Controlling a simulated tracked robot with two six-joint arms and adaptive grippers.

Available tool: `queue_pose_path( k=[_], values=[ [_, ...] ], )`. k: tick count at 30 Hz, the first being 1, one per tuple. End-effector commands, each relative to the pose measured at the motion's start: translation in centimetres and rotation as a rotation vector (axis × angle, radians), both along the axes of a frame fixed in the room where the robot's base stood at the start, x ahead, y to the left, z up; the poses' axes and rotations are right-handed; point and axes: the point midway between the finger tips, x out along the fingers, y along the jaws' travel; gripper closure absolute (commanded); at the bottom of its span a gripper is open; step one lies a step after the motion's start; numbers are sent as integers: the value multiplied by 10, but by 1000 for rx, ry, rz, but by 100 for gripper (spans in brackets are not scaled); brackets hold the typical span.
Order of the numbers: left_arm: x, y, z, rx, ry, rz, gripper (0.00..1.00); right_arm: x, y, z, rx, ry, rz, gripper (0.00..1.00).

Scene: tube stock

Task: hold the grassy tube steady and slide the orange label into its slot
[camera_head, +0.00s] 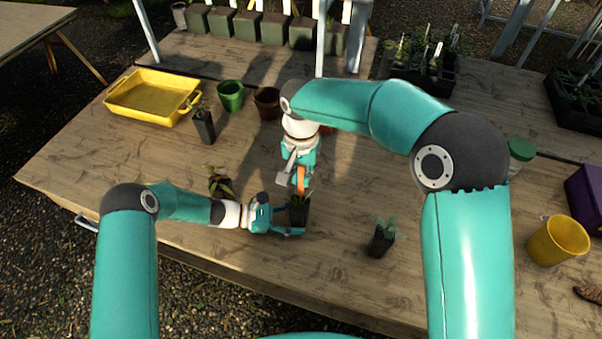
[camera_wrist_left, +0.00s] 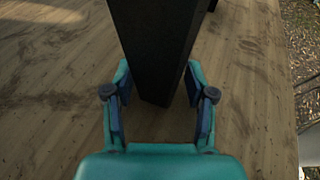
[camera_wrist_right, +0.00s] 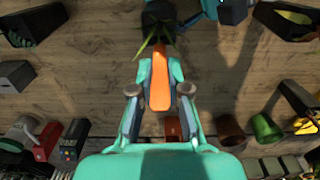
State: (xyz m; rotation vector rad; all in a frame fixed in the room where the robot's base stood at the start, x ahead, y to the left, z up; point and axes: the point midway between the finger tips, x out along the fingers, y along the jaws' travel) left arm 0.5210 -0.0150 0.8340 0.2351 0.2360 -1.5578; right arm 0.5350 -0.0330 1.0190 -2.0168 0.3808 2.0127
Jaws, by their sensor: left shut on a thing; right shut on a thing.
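The grassy tube (camera_head: 298,214) is a dark square pot with grassy leaves. It stands upright near the middle of the table, and its dark wall fills the top of the left wrist view (camera_wrist_left: 158,45). My left gripper (camera_head: 290,222) is shut on it from the left, with a finger on either side. The orange label (camera_head: 300,180) is upright just above the tube; it also shows in the right wrist view (camera_wrist_right: 160,80). My right gripper (camera_wrist_right: 160,90) is shut on the label, whose far end is by the leaves (camera_wrist_right: 156,40). The slot is hidden.
A dark tube with a plant (camera_head: 381,238) stands to the right, another (camera_head: 204,126) at the back left. A yellow tray (camera_head: 152,97), green pot (camera_head: 230,96) and yellow bucket (camera_head: 557,241) stand farther out.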

Motion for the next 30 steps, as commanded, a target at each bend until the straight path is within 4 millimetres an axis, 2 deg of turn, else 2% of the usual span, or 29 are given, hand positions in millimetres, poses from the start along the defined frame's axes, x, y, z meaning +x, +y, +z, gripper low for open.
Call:
queue_pose_path(
  k=[30],
  values=[
    [0, 0, 0, 0, 0, 0, 64, 0, 0, -42, -1, 3, 0, 94]
  ],
)
